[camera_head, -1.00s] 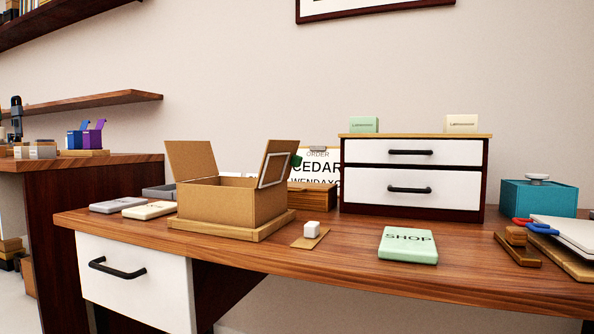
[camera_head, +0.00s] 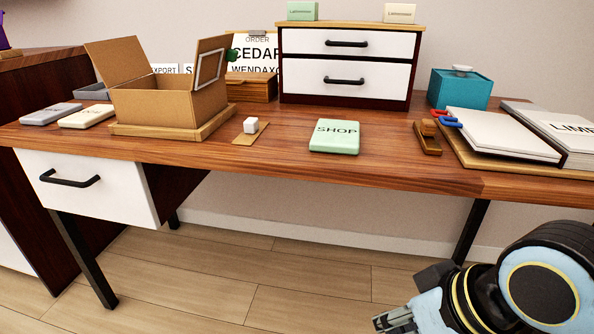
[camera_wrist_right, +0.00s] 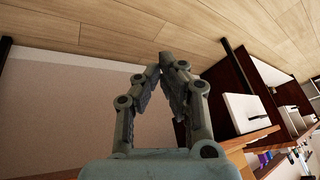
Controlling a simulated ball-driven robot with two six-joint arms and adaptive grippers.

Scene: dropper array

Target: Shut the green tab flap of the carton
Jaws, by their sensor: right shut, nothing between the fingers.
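The brown cardboard carton (camera_head: 168,105) stands on a wooden base board (camera_head: 175,132) at the left of the desk. Its left flap (camera_head: 118,62) stands open and leans outward. Its right flap (camera_head: 211,62) also stands up, with a white rectangular outline on it. A green tab (camera_head: 231,54) shows at that flap's right edge. My right gripper (camera_head: 380,322) is low at the bottom right of the head view, in front of the desk and far from the carton. In the right wrist view its fingers (camera_wrist_right: 172,62) are shut and empty. My left gripper is not in view.
The desk's front edge lies between my right gripper and these things.

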